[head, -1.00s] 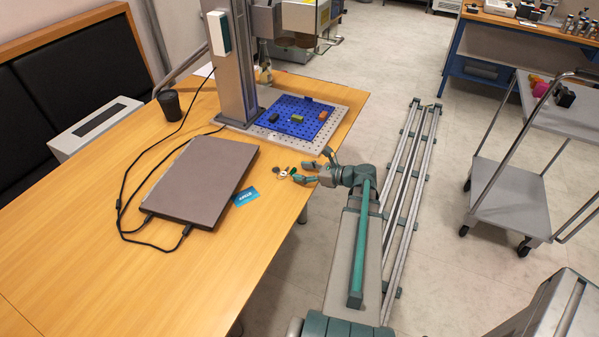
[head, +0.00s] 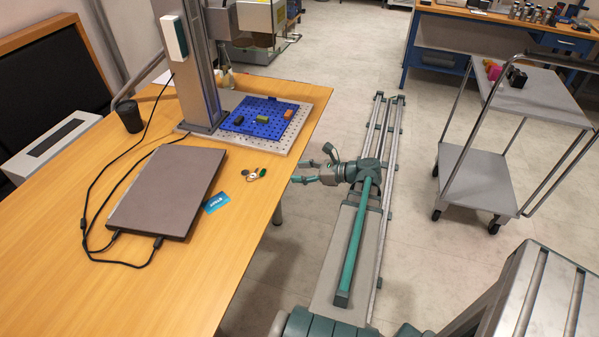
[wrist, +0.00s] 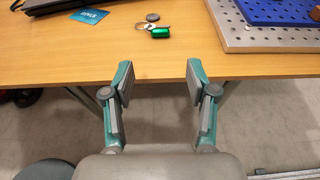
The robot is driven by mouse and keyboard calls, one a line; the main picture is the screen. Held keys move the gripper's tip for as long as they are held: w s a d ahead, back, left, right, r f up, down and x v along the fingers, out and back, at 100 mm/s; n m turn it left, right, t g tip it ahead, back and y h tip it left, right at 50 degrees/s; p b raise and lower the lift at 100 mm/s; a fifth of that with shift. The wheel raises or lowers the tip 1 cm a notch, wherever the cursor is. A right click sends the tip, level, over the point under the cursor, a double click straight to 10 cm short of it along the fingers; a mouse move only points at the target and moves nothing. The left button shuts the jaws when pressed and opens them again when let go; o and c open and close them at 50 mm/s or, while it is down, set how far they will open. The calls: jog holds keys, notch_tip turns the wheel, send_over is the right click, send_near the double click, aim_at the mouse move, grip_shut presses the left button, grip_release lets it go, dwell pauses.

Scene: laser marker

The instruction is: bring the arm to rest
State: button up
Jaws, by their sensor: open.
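My gripper (head: 304,171) is open and empty in the head view. It is beside the right edge of the wooden table (head: 200,295), with its fingers pointing left toward the table. In the wrist view, its two fingers (wrist: 158,85) are spread apart with nothing between them, and the table's front edge lies just ahead of the fingertips. My arm is folded low over the rail (head: 378,150) on the floor.
On the table are a laptop (head: 165,192), a blue card (head: 216,202), a key ring with a green tag (head: 257,174), a dark cup (head: 130,116) and the marker's plate with a blue perforated mat (head: 265,116). A grey trolley (head: 480,185) stands right.

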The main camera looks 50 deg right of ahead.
jog(key=s+a+f+n+g, duration=0.3)
jog(key=a+f+n+g, duration=0.3)
jog(key=a+f+n, duration=0.45)
jog(key=s+a+f+n+g, duration=0.2)
jog(key=a+f+n+g, duration=0.4)
jog(key=f, duration=0.8)
jog(key=s+a+f+n+g+h, duration=0.2)
jog(key=s+a+f+n, duration=0.2)
jog(key=s+a+n, duration=0.1)
jog(key=s+a+f+n+g+h+p, duration=0.1)
jog(key=s+a+f+n+g+h, duration=0.1)
jog(key=s+a, duration=0.5)
jog(key=s+a+f+n+g+h, duration=0.1)
jog(key=s+a+f+n+g, duration=0.3)
jog(key=s+a+f+n, duration=0.2)
jog(key=a+n, duration=0.2)
jog(key=a, duration=0.2)
jog(key=shift+s+a+h+p, duration=0.15)
jog(key=shift+a+h+p, duration=0.15)
jog(key=shift+h+p, duration=0.1)
